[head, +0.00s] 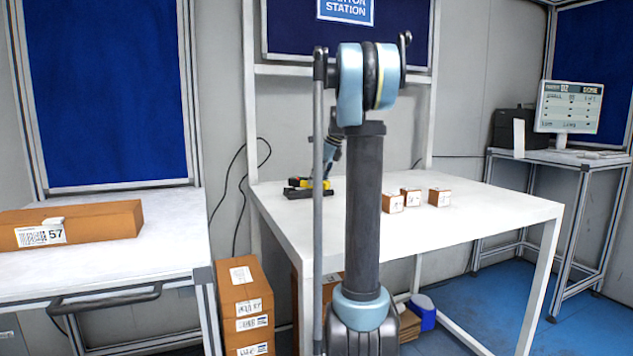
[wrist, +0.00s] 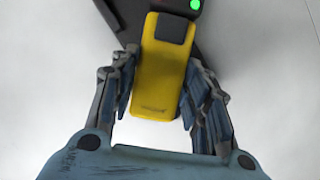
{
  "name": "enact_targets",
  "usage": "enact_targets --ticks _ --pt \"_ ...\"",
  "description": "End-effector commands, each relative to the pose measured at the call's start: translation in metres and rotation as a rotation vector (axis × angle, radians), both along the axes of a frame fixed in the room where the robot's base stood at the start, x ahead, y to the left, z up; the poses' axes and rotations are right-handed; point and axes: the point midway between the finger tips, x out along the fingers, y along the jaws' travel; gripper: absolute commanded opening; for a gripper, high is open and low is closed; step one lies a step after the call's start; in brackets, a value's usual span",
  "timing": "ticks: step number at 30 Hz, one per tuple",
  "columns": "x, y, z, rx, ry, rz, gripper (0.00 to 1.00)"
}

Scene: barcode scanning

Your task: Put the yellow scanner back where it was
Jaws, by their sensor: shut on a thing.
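The yellow scanner (wrist: 163,65) lies between the two fingers of my gripper (wrist: 161,85) in the wrist view, and the gripper is shut on it. A dark, flat-sided holder (wrist: 115,22) lies just beyond and under the scanner. I cannot tell whether the scanner is seated in it. My arm partly hides the spot.
Several small brown boxes (head: 411,197) stand on the white table (head: 460,217) right of my arm. A long carton (head: 90,223) lies on the left bench (head: 120,258). Stacked cartons (head: 245,300) stand between the tables. A monitor (head: 569,107) stands at the back right.

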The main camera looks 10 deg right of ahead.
Motion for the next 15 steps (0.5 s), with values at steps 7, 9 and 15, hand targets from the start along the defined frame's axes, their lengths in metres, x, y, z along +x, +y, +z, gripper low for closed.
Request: enact_targets --ticks 7,9,15 --pt "0.0001 0.0002 -0.0045 0.0 0.0 0.0 0.52" --pt "0.0002 0.0003 -0.0044 0.0 0.0 0.0 0.63" --pt "0.0 0.0004 -0.0044 0.0 0.0 0.001 0.63"
